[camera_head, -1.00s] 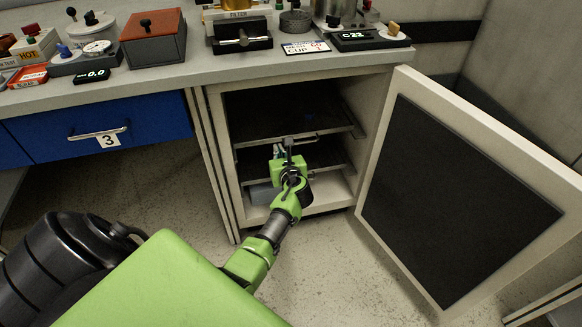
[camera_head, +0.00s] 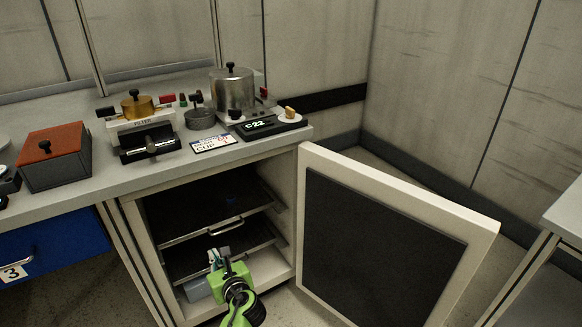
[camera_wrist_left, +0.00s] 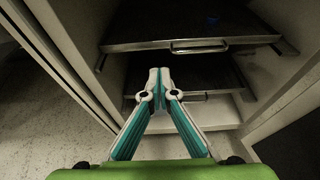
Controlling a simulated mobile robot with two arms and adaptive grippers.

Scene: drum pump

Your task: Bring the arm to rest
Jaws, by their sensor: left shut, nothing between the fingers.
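My left gripper (camera_head: 219,257) is at the open front of the cabinet (camera_head: 133,229) under the counter, before its lower shelf. In the left wrist view its two fingers (camera_wrist_left: 159,78) meet at the tips, with nothing between them. The green wrist behind it shows at the bottom of the head view. My right gripper is in neither view.
The cabinet door (camera_head: 385,245) stands wide open to the right. Two dark pull-out shelves with handles, the upper one (camera_head: 205,215) and the lower one (camera_head: 200,262), are inside.

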